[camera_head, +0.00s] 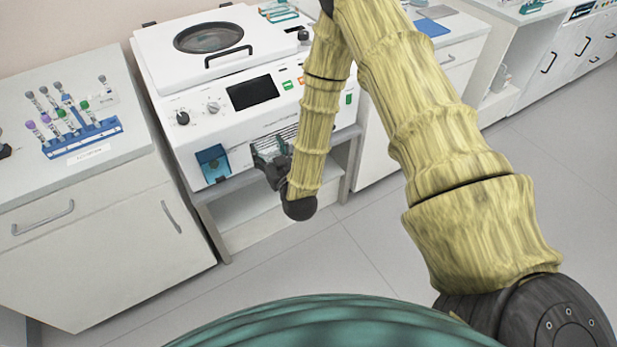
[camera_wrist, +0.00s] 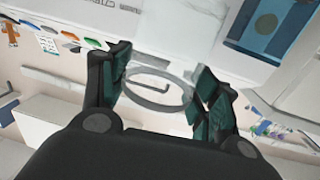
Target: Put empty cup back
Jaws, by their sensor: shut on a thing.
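My gripper (camera_wrist: 160,95) is shut on a clear cup. The cup's round grey rim (camera_wrist: 158,104) shows between the two dark green finger pads in the wrist view, and I see through its middle, which looks empty. In the head view my gripper (camera_head: 270,160) is at the front face of the white centrifuge-like machine (camera_head: 240,125), right of a blue square fitting (camera_head: 213,163); the cup is too small to make out there. The blue fitting (camera_wrist: 272,28) also shows in the wrist view, at upper right, apart from the cup.
A blue rack (camera_head: 85,138) with several capped tubes stands on the left counter (camera_head: 30,185). The machine sits on a grey stand (camera_head: 225,245) with an open shelf below. A white cabinet and counter stand at right. The floor (camera_head: 370,245) in front is clear.

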